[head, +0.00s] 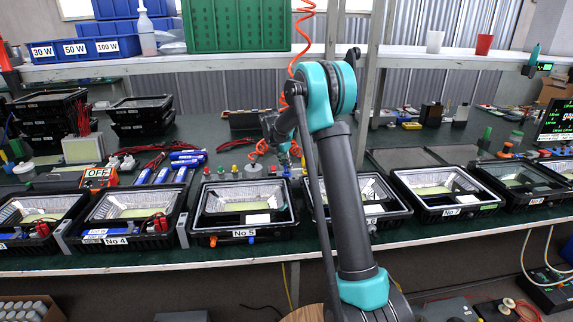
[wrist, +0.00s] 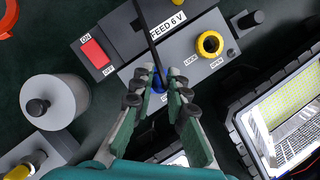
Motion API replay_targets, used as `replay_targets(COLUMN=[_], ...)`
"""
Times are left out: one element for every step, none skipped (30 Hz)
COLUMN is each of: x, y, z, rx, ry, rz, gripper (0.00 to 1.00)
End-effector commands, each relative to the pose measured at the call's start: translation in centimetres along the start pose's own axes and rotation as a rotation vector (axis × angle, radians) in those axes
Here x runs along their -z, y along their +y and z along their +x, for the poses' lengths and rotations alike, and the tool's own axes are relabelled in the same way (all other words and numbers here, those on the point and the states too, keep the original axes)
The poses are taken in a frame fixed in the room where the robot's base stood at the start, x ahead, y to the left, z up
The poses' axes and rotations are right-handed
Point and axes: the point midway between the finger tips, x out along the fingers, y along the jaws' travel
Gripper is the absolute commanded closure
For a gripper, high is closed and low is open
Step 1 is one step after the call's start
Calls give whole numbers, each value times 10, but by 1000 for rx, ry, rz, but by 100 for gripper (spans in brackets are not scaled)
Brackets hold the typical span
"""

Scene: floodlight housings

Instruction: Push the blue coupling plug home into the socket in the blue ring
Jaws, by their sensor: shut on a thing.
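My gripper (wrist: 160,78) is shut on the blue coupling plug (wrist: 158,86), with a dark cable running up from between the fingers in the wrist view. Only a little blue shows between the fingertips, so I cannot tell the plug from a blue ring there, or how deep the plug sits. The fingertips are over a grey box (wrist: 185,62) marked FEED 6 V. In the head view my gripper (head: 284,155) is small and partly behind my arm, low over the bench behind the housings.
A yellow ring (wrist: 210,43) with LOCK and OPEN marks is to the right of the fingers. A red ON/OFF switch (wrist: 94,52) is to the left. A grey cylinder (wrist: 55,101) stands farther left, and a floodlight housing (wrist: 285,115) lies close on the right.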

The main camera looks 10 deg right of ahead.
Motion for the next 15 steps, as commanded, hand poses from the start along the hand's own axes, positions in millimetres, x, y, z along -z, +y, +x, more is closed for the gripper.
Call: replay_targets(x=[0, 1, 1, 1, 2, 2, 2, 2, 3, 3, 3, 4, 4, 4, 4], y=[0, 0, 0, 0, 0, 0, 0, 0, 0, 0, 0, 0, 0, 0, 0], z=[1, 2, 2, 3, 4, 4, 5, 6, 7, 7, 8, 9, 10, 10, 11], rx=[0, 0, 0, 0, 0, 0, 0, 0, 0, 0, 0, 0, 0, 0, 0], ry=[0, 0, 0, 0, 0, 0, 0, 0, 0, 0, 0, 0, 0, 0, 0], rz=[0, 0, 0, 0, 0, 0, 0, 0, 0, 0, 0, 0, 0, 0, 0], gripper=[100, 100, 100, 100, 100, 100, 100, 100, 100, 100, 100, 100, 100, 100, 100])
